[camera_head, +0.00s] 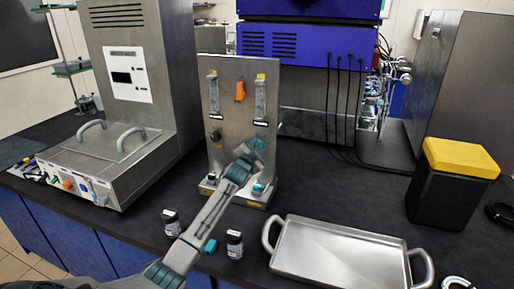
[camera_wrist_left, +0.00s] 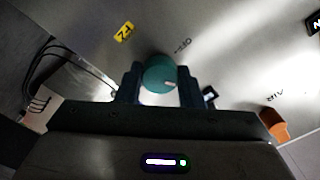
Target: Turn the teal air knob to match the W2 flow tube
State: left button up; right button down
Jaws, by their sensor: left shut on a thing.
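A grey metal panel (camera_head: 231,110) stands on the dark bench, with a left flow tube (camera_head: 213,93) and a right flow tube (camera_head: 260,97). Their labels and float levels are too small to read. My left gripper (camera_head: 253,150) is at the right part of the panel, below the right tube. In the left wrist view, the teal knob (camera_wrist_left: 159,75) sits between the two fingers of my left gripper (camera_wrist_left: 159,88), which are shut on it. In the head view the gripper largely hides this knob. My right gripper is out of view.
An orange part (camera_head: 240,91) sits between the tubes; a dark knob (camera_head: 215,135) is lower left. Small jars (camera_head: 234,244) (camera_head: 171,222) and a teal piece (camera_head: 211,246) lie near my arm. A metal tray (camera_head: 340,250) is at the front right, a yellow-lidded black bin (camera_head: 450,190) beyond it.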

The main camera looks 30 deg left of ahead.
pick_arm(q)
jog(key=o, duration=0.8)
jog(key=shift+o, duration=1)
jog(key=b+v, duration=0.3)
jog(key=v, duration=0.7)
jog(key=shift+s+b, duration=0.4)
